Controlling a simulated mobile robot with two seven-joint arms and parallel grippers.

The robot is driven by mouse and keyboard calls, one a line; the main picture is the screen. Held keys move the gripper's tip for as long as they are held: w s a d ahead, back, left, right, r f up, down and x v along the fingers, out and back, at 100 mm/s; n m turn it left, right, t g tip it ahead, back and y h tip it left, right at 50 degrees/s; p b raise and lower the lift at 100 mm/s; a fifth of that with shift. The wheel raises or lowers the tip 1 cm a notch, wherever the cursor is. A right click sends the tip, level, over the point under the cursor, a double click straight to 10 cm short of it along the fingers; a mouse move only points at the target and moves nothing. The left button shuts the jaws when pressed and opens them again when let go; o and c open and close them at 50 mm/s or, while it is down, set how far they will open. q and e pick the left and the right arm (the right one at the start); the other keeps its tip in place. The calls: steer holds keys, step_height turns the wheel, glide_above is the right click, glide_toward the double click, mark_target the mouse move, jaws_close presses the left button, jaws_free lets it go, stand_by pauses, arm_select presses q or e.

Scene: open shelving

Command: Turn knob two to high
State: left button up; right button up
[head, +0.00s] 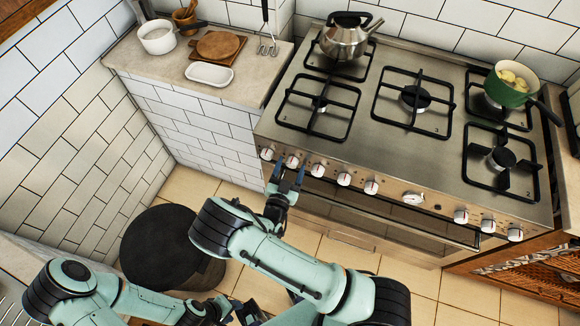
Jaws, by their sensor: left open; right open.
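A steel stove (350,130) has a row of white knobs along its front panel. The second knob from the left (292,161) shows just above my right gripper (288,175). The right gripper is open, its two blue-tipped fingers pointing up at the panel, one to each side below this knob; I cannot tell whether they touch it. The first knob (267,153) and third knob (318,170) are to either side. The knob markings are too small to read. My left gripper (242,309) is open and empty, low at the bottom edge, partly cut off and away from the stove.
A kettle (344,38) and a green pot (507,92) with yellow food stand on the burners. A counter (135,57) at left holds a white saucepan (157,40), boards and a dish (210,74). A dark round bin (160,245) stands on the floor beside my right arm.

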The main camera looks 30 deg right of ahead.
steer(key=c, duration=1.1)
steer(key=shift+n, duration=0.3)
steer(key=n, duration=0.2)
steer(key=shift+n, duration=0.4)
steer(key=n, duration=0.2)
steer(key=shift+r+n, duration=0.1)
steer(key=shift+n, duration=0.2)
steer(key=n, duration=0.3)
steer(key=shift+n+g, duration=0.3)
steer(key=shift+g, duration=0.1)
steer(key=shift+w+n+p, duration=0.1)
steer(key=shift+n+p, duration=0.55)
steer(key=shift+n, duration=1.15)
